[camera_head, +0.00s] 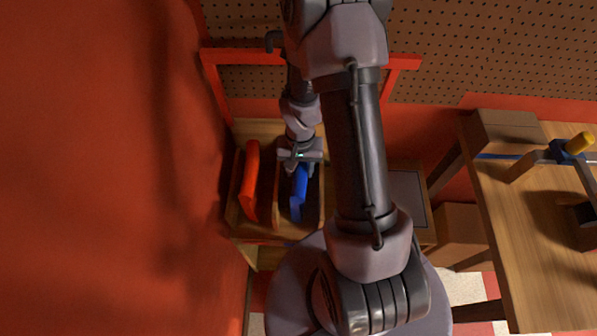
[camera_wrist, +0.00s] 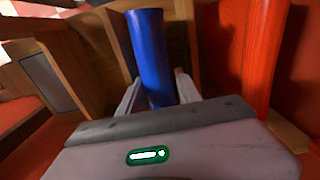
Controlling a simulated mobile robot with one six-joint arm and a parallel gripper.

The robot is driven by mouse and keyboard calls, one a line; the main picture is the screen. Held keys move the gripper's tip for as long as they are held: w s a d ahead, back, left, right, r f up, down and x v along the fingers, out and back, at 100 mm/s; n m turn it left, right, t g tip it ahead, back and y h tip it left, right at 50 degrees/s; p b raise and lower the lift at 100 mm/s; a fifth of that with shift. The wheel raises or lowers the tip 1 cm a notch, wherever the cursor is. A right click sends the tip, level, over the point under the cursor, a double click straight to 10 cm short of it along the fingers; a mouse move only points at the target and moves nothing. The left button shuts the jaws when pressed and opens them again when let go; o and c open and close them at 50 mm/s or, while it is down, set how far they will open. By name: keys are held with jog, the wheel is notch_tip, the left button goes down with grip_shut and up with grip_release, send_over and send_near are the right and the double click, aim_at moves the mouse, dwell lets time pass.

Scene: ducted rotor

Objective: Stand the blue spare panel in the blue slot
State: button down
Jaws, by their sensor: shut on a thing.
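The blue panel (camera_head: 300,184) is in the middle compartment of a wooden rack (camera_head: 264,237). My gripper (camera_head: 300,166) is shut on the blue panel, which also stands between the two fingers in the wrist view (camera_wrist: 150,50). The panel looks roughly upright; its lower edge is hidden, so I cannot tell whether it touches the rack floor.
A red-orange panel (camera_head: 250,180) stands in the rack's left compartment, close beside my gripper; it is at the right in the wrist view (camera_wrist: 245,55). A wooden workbench (camera_head: 530,230) with a clamp (camera_head: 568,152) is at the right. A pegboard wall (camera_head: 480,50) is behind.

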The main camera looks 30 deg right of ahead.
jog(key=shift+r, duration=0.15)
jog(key=shift+f, duration=0.2)
jog(key=c, duration=0.8)
grip_release()
